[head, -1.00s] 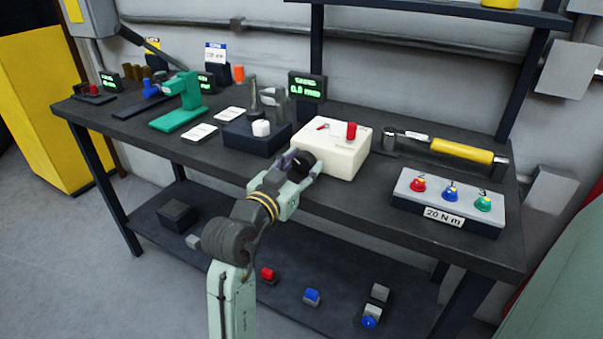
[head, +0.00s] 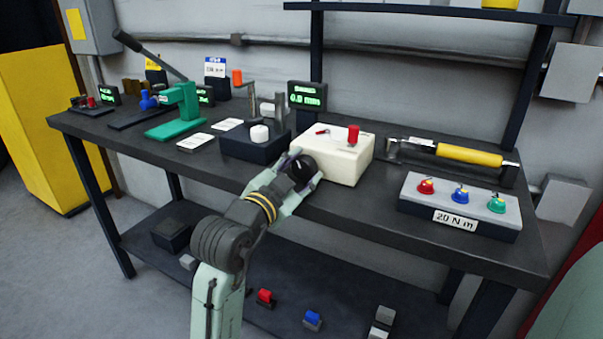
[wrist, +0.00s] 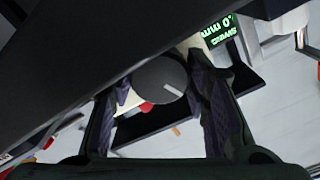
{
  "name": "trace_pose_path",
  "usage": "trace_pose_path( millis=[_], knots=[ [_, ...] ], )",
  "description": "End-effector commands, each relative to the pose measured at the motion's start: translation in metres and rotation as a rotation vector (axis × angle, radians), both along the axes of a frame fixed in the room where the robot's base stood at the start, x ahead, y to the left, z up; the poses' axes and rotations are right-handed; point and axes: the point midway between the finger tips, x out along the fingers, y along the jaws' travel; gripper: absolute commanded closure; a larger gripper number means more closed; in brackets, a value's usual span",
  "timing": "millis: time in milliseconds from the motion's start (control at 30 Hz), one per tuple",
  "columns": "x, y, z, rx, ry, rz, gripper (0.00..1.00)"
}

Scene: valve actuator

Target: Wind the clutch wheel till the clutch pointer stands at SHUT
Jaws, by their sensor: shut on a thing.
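A white box (head: 345,165) stands at the bench's front edge. A dark round wheel (head: 303,165) is on its front side; I take it for the clutch wheel. My gripper (head: 300,172) is shut on this wheel, its fingers on either side of it. In the wrist view, the wheel (wrist: 160,80) shows a short white line that points right and slightly down, between my fingers (wrist: 160,100). A small red pointer (head: 322,132) lies on the box top beside an upright red peg (head: 353,135). Any SHUT marking is too small to read.
A display (head: 307,97) behind the box appears to read 0.0 mm. A dark block with a white knob (head: 259,133) stands left of the box. A yellow-handled wrench (head: 465,153) and a panel with three coloured knobs (head: 460,205) are to the right.

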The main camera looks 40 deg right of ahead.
Motion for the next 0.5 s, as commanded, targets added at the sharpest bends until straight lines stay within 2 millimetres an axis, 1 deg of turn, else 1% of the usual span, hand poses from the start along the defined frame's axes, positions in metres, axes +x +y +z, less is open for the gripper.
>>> trace_pose_path(
  millis=[267, 300, 500],
  knots=[
    [-0.0003, -0.0002, -0.0004, 0.001, 0.002, -0.001, 0.86],
    [-0.0002, -0.0002, -0.0005, 0.001, 0.002, -0.001, 0.56],
    [-0.0001, -0.0001, -0.0003, 0.001, 0.001, 0.0, 0.43]
  ],
)
